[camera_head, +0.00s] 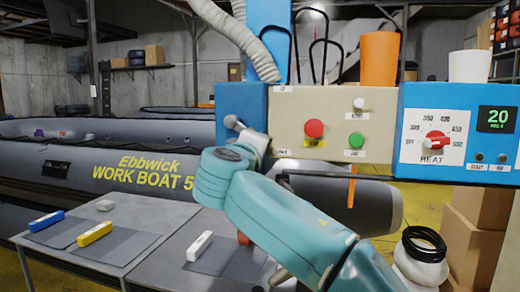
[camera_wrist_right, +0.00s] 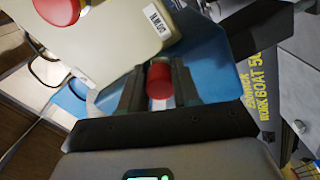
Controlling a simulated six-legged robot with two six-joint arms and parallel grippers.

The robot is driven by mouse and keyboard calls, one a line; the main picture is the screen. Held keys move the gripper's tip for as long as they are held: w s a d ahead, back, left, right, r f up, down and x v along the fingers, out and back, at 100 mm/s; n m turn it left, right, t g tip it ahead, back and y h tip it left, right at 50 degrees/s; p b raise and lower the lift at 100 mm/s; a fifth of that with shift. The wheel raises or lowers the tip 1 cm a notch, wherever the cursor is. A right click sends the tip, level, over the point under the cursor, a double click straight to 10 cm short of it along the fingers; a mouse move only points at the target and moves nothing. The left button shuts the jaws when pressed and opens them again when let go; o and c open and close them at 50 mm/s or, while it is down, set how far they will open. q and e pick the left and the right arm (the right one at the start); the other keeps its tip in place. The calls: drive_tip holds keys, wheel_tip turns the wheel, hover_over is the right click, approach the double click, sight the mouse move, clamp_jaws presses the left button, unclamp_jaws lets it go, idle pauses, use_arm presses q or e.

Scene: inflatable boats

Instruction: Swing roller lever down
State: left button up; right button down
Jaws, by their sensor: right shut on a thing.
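My right arm comes in from the lower right in the head view, and its gripper (camera_head: 246,136) is at the lower left corner of the control box (camera_head: 385,105). In the right wrist view the two dark fingers of this gripper (camera_wrist_right: 158,88) are shut on a red cylindrical handle (camera_wrist_right: 160,79), which looks like the end of the roller lever. A blue side panel (camera_wrist_right: 208,62) lies just behind the handle. My left gripper is out of view.
A grey inflatable boat (camera_head: 95,165) lies behind. Cardboard boxes (camera_head: 475,240) stand at right.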

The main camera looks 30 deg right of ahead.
drive_tip(key=shift+f, duration=0.15)
drive_tip(key=c, duration=0.8)
unclamp_jaws()
drive_tip(key=shift+a, duration=0.1)
drive_tip(key=b+v, duration=0.1)
drive_tip(key=v, duration=1.5)
drive_tip(key=shift+s+b, duration=0.15)
drive_tip(key=shift+b, duration=0.25)
drive_tip(key=shift+a, duration=0.1)
